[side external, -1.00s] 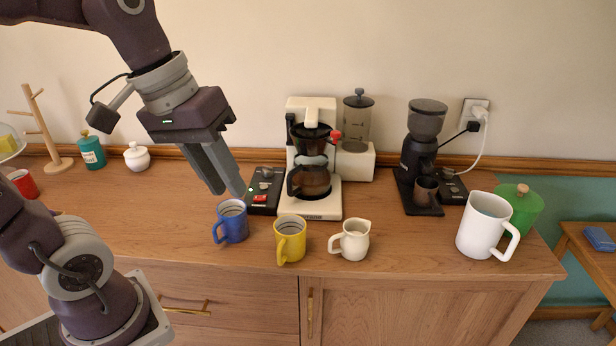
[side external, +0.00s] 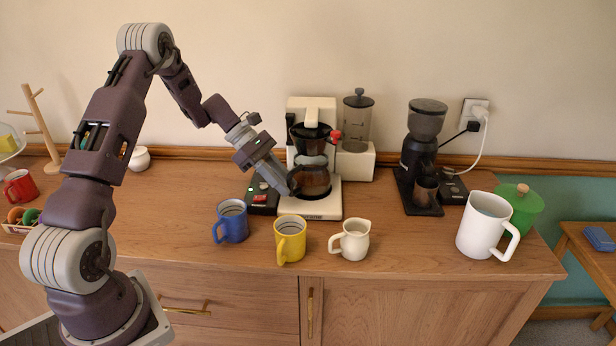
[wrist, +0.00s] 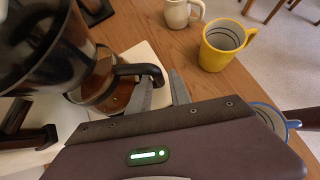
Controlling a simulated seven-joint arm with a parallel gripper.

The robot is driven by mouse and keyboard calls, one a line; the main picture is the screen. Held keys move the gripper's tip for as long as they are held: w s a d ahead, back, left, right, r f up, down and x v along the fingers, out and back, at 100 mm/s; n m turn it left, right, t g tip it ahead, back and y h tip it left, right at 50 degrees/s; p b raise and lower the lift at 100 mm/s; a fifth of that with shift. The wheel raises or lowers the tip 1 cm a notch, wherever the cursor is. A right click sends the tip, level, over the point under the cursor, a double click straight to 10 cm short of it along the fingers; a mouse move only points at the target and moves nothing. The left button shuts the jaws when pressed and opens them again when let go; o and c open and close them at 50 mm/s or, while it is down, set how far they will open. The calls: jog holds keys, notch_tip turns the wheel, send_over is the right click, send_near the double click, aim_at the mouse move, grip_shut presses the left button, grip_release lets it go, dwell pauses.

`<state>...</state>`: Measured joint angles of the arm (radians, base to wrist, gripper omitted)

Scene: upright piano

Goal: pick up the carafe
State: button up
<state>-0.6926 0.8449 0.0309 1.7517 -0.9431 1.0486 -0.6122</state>
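The carafe (side external: 314,181) is glass with dark contents and a black handle. It stands on the white coffee maker's base plate, under the black filter basket. In the wrist view the carafe (wrist: 104,88) is at left, its black handle pointing toward my gripper. My gripper (side external: 288,190) reaches down from the left to the handle. In the wrist view my gripper (wrist: 162,82) has its two fingers apart, with the handle's end at the gap between their tips. I cannot tell whether a finger touches the handle.
The coffee maker (side external: 298,112) rises behind and above the carafe. A blue mug (side external: 232,222), a yellow mug (side external: 291,240) and a cream jug (side external: 355,240) stand along the counter's front. A black switch box (side external: 262,200) sits just left. A grinder (side external: 418,155) stands right.

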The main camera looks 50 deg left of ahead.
aim_at(298, 208)
jog(key=x, duration=0.5)
jog(key=shift+d+r, duration=0.1)
jog(key=shift+r, duration=0.1)
grip_shut()
jog(key=shift+r, duration=0.1)
dwell(1.0)
